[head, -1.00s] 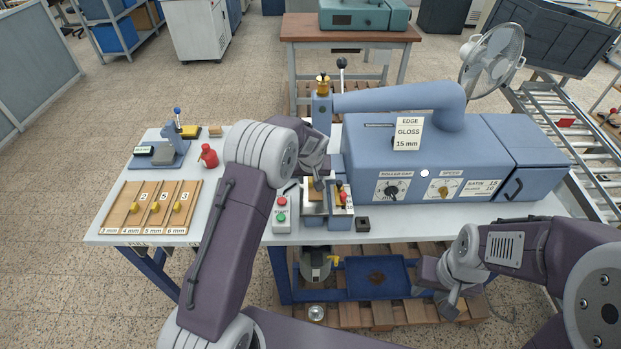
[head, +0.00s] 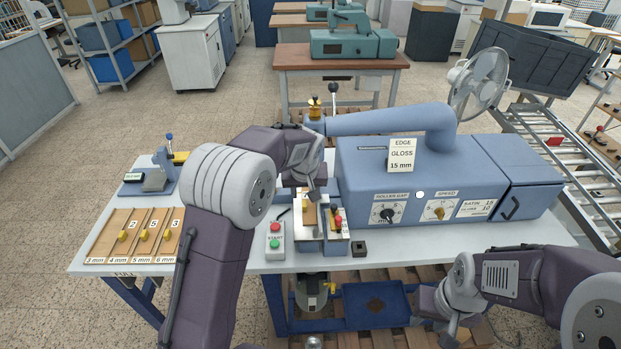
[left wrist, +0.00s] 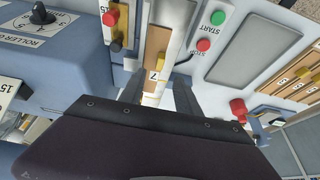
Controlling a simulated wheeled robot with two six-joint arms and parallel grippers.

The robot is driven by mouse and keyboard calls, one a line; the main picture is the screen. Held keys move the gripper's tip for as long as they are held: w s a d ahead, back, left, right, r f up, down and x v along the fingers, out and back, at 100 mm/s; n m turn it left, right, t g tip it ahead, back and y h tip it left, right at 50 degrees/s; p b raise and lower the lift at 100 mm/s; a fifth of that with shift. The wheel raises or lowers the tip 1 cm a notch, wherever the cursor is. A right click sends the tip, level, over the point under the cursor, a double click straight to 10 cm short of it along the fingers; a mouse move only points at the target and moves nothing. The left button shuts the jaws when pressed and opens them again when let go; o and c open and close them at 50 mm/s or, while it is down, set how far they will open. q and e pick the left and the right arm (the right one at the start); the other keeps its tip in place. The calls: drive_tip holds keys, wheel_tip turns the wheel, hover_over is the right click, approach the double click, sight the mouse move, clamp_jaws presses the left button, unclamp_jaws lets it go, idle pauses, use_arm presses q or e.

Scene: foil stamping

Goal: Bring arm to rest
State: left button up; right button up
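My left arm reaches over the bench (head: 245,262). Its gripper (head: 313,192) is just above a small stamping fixture (head: 338,247) in front of the blue machine. In the left wrist view, its two dark fingers (left wrist: 160,97) stand apart with nothing seen gripped between them. A brown strip marked 7 (left wrist: 156,50) with a yellow knob lies beyond the fingers. My right gripper (head: 449,325) hangs in front of the bench at lower right, away from the fixture. Its fingertips are too small and turned to read.
The blue roller machine (head: 450,165) fills the bench's right half. A START box (head: 274,240) sits left of the fixture. Brown numbered boards (head: 135,235) lie at the left. A red bottle (left wrist: 238,108) shows in the left wrist view. A roller conveyor (head: 565,180) is at right.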

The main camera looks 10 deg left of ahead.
use_arm(q)
drive_tip(key=s+f+m+g+b, duration=0.1)
drive_tip(key=s+f, duration=0.2)
drive_tip(key=s, duration=0.6)
drive_tip(key=s+a+f+m+g+h+b, duration=0.1)
drive_tip(key=s+f, duration=0.2)
drive_tip(key=s, duration=0.5)
drive_tip(key=s+a+f+m+g+b, duration=0.1)
drive_tip(key=s+f, duration=0.2)
drive_tip(key=s, duration=0.6)
drive_tip(key=shift+s+f, duration=0.3)
drive_tip(key=shift+s, duration=0.1)
